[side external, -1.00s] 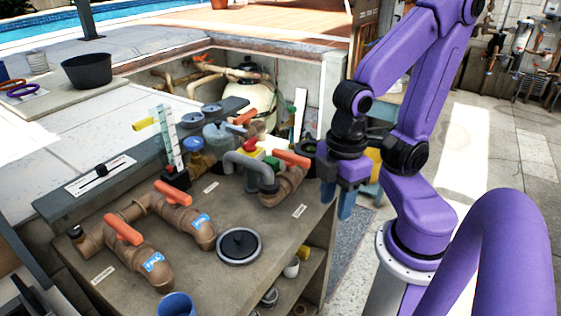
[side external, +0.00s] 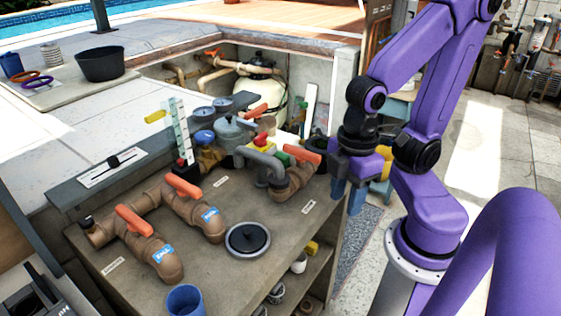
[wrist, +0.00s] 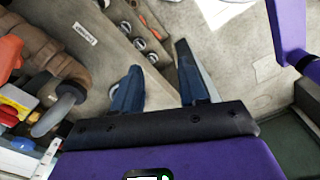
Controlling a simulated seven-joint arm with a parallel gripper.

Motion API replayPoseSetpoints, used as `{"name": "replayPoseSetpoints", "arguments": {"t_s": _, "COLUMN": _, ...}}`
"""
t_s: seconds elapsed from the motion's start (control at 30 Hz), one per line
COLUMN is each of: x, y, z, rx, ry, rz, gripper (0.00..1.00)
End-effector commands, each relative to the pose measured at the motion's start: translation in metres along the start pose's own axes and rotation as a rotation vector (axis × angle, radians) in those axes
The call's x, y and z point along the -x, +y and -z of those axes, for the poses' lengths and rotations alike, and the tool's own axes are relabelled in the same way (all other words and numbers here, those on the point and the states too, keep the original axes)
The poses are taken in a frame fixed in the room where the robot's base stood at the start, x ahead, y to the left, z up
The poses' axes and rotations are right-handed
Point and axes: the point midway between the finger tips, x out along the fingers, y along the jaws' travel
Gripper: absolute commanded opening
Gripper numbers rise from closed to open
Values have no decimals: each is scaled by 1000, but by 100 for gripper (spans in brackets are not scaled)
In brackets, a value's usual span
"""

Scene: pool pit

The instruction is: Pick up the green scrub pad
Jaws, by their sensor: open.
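A small green patch (side external: 283,158) shows on the bench among the pipes, close to a yellow block (side external: 241,160) and a red knob (side external: 261,139). It is partly hidden, and I cannot tell whether it is the green scrub pad. No other clear pad shows. My gripper (side external: 347,202) hangs beside the right edge of the bench, its blue fingers pointing down. In the wrist view my gripper (wrist: 158,64) is open and empty, with the shelves and the floor beyond its fingertips. The coloured parts lie at the left edge of that view.
Brown pipes with orange handles (side external: 134,220) and a round black lid (side external: 248,240) occupy the bench (side external: 215,265). A blue cup (side external: 186,300) stands at its front. Shelves below hold jars and a yellow item (side external: 311,248). Paved floor (side external: 500,180) is open at right.

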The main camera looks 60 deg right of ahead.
Motion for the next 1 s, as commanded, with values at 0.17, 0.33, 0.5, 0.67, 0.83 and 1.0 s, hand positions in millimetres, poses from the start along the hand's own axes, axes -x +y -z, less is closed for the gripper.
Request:
{"name": "replayPoseSetpoints", "arguments": {"t_s": 0.17, "x": 0, "y": 0, "z": 0, "rx": 0, "ry": 0, "rz": 0, "gripper": 83}}
{"name": "replayPoseSetpoints", "arguments": {"t_s": 0.33, "x": 0, "y": 0, "z": 0, "rx": 0, "ry": 0, "rz": 0, "gripper": 83}}
{"name": "replayPoseSetpoints", "arguments": {"t_s": 0.5, "x": 2, "y": 6, "z": 5, "rx": 5, "ry": -1, "rz": -1, "gripper": 83}}
{"name": "replayPoseSetpoints", "arguments": {"t_s": 0.67, "x": 9, "y": 34, "z": 24, "rx": 41, "ry": -3, "rz": -5, "gripper": 83}}
{"name": "replayPoseSetpoints", "arguments": {"t_s": 0.83, "x": 19, "y": 84, "z": 44, "rx": 104, "ry": -11, "rz": -7, "gripper": 83}}
{"name": "replayPoseSetpoints", "arguments": {"t_s": 1.0, "x": 27, "y": 137, "z": 51, "rx": 168, "ry": -17, "rz": -8, "gripper": 83}}
